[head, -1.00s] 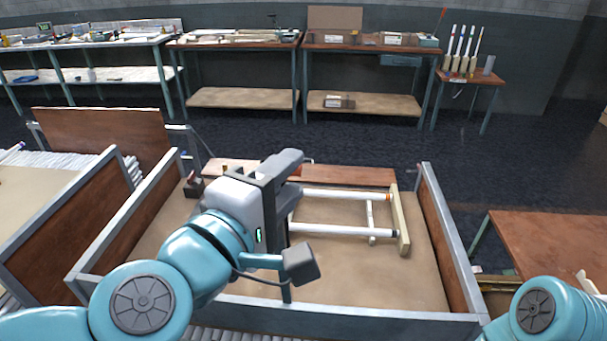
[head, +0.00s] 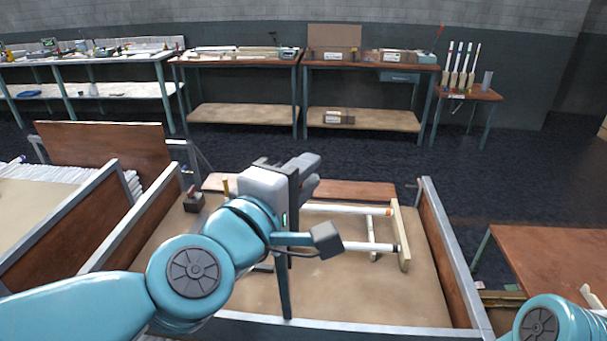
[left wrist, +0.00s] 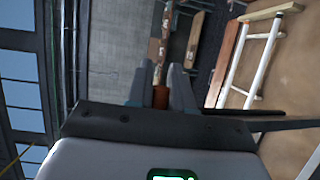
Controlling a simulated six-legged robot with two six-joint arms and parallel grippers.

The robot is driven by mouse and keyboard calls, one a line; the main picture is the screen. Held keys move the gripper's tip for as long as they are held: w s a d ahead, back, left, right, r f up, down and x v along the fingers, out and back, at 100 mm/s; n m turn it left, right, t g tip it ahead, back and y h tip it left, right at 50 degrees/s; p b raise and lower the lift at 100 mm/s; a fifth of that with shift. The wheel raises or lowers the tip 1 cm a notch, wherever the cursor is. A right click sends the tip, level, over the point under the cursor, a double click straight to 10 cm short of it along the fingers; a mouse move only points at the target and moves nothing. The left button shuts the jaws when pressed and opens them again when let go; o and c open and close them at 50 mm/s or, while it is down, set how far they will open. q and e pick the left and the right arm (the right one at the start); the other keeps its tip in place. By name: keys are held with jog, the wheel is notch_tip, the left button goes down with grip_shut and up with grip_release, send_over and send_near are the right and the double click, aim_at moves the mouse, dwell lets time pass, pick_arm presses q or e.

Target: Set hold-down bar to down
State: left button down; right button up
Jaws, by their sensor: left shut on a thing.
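My left gripper (head: 307,168) is above the back middle part of the open crate. In the left wrist view its fingers (left wrist: 160,97) are closed on a small orange-brown piece (left wrist: 161,96). I cannot tell for sure whether this piece belongs to the hold-down bar, as my gripper and wrist hide it in the head view. Right of the gripper, a frame of white tubes (head: 352,210) and a pale wooden rail (head: 400,232) lies in the crate. My right gripper is out of view; only part of that arm shows at lower right.
A brown plank (head: 360,189) runs along the crate's back. A dark block with a red top (head: 193,201) sits at the back left, near a yellow post (head: 226,187). The crate's right wall (head: 448,250) borders the tubes. Benches (head: 250,60) stand far behind.

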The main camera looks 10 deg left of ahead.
pick_arm(q)
jog(key=w+f+g+p, duration=0.1)
jog(key=w+f+p, duration=0.2)
jog(key=w, duration=1.1)
jog(key=w+f+g+p, duration=0.1)
jog(key=w+f+p, duration=0.2)
jog(key=w, duration=1.1)
jog(key=shift+d+f+n+g+y+p, duration=0.15)
jog(key=shift+f+n+g+y+p, duration=0.2)
jog(key=shift+p, duration=0.85)
jog(key=c, duration=1.1)
grip_release()
